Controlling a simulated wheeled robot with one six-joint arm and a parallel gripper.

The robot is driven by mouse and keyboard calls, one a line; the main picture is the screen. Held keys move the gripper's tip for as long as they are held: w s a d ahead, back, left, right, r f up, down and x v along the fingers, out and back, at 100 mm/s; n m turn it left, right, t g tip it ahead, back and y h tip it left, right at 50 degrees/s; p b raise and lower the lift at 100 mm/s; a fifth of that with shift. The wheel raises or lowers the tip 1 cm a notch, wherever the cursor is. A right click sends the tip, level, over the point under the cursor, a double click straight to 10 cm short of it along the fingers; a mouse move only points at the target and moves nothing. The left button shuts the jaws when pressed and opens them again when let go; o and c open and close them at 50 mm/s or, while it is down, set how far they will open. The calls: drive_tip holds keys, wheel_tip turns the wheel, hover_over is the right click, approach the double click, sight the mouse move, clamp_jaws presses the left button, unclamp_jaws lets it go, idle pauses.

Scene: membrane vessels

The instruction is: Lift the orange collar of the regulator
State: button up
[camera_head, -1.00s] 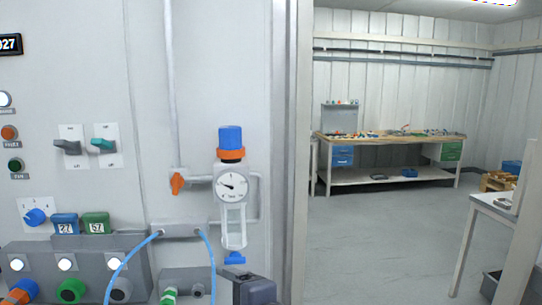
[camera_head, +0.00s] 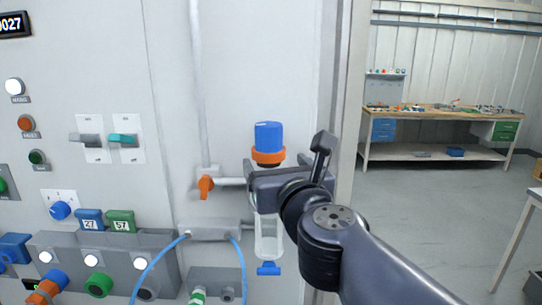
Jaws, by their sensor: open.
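The regulator is on the grey panel in the head view, with a blue knob (camera_head: 268,136) on top. Its orange collar (camera_head: 268,156) is a ring just under the knob. My gripper (camera_head: 250,180) is open in front of the regulator body, just below the collar. It hides the dial and most of the body. The clear bowl (camera_head: 268,240) shows below my gripper, with a blue drain piece (camera_head: 268,268) at its bottom. I cannot tell whether the fingers touch the regulator.
An orange valve lever (camera_head: 205,187) is on the pipe left of my gripper. Blue hoses (camera_head: 150,268) curve below. Grey and teal switches (camera_head: 124,139) are farther left. A workbench (camera_head: 440,113) stands in the room behind, at right.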

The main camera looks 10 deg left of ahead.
sight(272, 150)
drive_tip(key=shift+x, duration=2.8)
drive_tip(key=shift+c, duration=0.3)
drive_tip(key=c, duration=1.3)
drive_tip(key=shift+r+p, duration=0.65)
drive_tip(key=shift+r, duration=0.25)
drive_tip(key=o, duration=1.4)
drive_tip(key=shift+f, duration=0.1)
drive_tip(key=shift+c, duration=0.2)
